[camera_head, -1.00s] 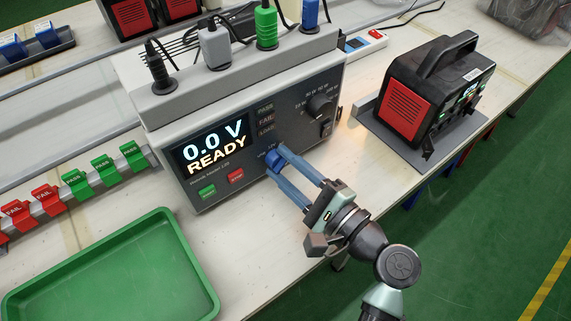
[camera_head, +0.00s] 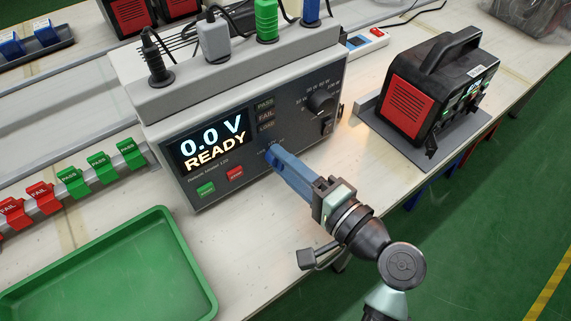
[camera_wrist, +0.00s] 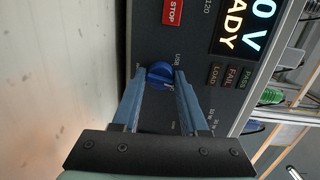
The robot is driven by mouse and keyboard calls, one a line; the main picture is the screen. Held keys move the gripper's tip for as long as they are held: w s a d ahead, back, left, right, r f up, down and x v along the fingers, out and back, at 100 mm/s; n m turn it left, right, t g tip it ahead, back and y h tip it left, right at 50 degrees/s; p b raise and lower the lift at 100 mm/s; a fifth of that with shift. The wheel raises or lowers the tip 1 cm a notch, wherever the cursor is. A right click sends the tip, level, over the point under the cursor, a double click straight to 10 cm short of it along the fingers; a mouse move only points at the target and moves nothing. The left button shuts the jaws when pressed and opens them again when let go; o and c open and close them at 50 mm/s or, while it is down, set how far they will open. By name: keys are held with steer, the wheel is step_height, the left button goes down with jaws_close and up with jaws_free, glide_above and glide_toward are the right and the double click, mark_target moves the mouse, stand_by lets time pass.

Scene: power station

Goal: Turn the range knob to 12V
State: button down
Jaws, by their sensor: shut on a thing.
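The tester (camera_head: 255,110) is a grey box with a dark front panel, and its display reads 0.0 V READY. A blue knob (camera_wrist: 159,74) sits low on the panel, with small labels around it; one reads USB in the wrist view. My gripper (camera_wrist: 160,80) has one blue finger on each side of this knob and is shut on it. In the head view my gripper (camera_head: 273,158) reaches the panel from the lower right, its fingers overlapping and hiding most of the knob. I cannot read which label the knob points to.
A black knob (camera_head: 321,103) with its own scale sits at the panel's upper right, above a switch. Green and red buttons (camera_head: 235,173) lie left of my fingers. A green tray (camera_head: 180,245) stands at the front left, and a black-red device (camera_head: 435,88) at the right.

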steer(key=shift+r+n, duration=0.1)
steer(key=shift+n, duration=0.7)
steer(key=shift+b, duration=0.3)
steer(key=shift+c, duration=2.3)
jaws_free()
steer(key=p+v, duration=0.1)
steer(key=v, duration=1.2)
steer(key=shift+p, duration=0.35)
